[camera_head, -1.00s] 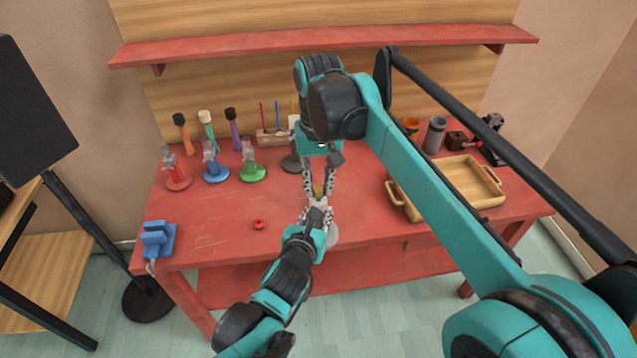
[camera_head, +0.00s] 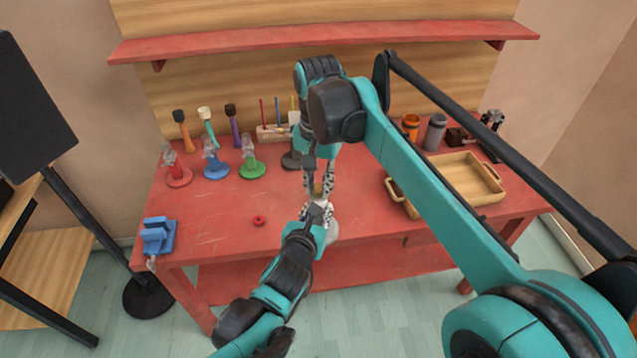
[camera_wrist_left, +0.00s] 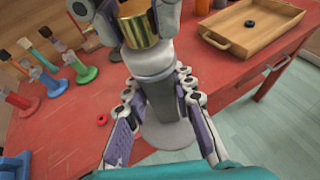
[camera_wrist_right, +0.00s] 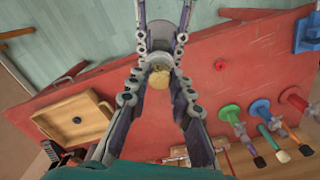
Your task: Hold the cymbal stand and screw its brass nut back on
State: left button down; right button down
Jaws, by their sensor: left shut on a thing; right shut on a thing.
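The grey cymbal stand (camera_wrist_left: 163,100) is upright at the red table's front, its round base (camera_head: 333,232) partly hidden by my left arm. My left gripper (camera_head: 317,211) is shut on its post from the front, with one finger on each side in the left wrist view. The brass nut (camera_wrist_left: 139,26) is at the top of the stand. My right gripper (camera_head: 318,186) comes from above and is shut on the nut, which also shows between its fingertips in the right wrist view (camera_wrist_right: 158,79). The thread under the nut is hidden.
A wooden tray (camera_head: 466,178) with a small dark ring (camera_wrist_left: 250,23) is at the right. A red ring (camera_head: 259,220) lies left of the stand. Coloured stands (camera_head: 252,170) and a blue vise (camera_head: 158,236) are farther left. The table between is clear.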

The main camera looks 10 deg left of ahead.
jog(key=m, duration=0.4)
jog(key=shift+m, duration=0.4)
jog(key=m, duration=0.7)
jog(key=shift+a, duration=0.1)
jog(key=m, duration=0.5)
jog(key=shift+w, duration=0.1)
jog(key=m, duration=0.6)
jog(key=c, duration=1.3)
grip_release()
jog(key=shift+c, duration=0.2)
